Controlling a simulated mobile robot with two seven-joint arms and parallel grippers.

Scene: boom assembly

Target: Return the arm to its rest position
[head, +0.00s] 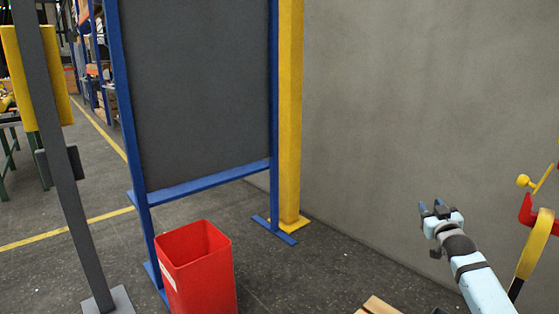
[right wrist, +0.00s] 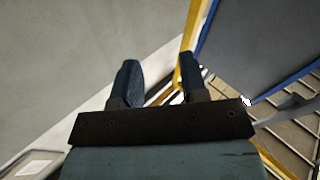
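My right arm comes in from the lower right of the head view, with the right gripper (head: 434,209) at its end in front of the grey wall. In the right wrist view the two dark fingers of the right gripper (right wrist: 160,80) stand apart with nothing between them. It touches nothing that I can see. My left gripper and left arm are not in the head view.
A red bin (head: 197,270) stands on the floor at lower centre. A dark panel in a blue frame (head: 200,190) and a yellow post (head: 290,120) stand behind it. A grey post (head: 62,160) is at left. A red and yellow assembly (head: 535,225) is close to my right arm. Wooden slats (head: 378,306) show at the bottom.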

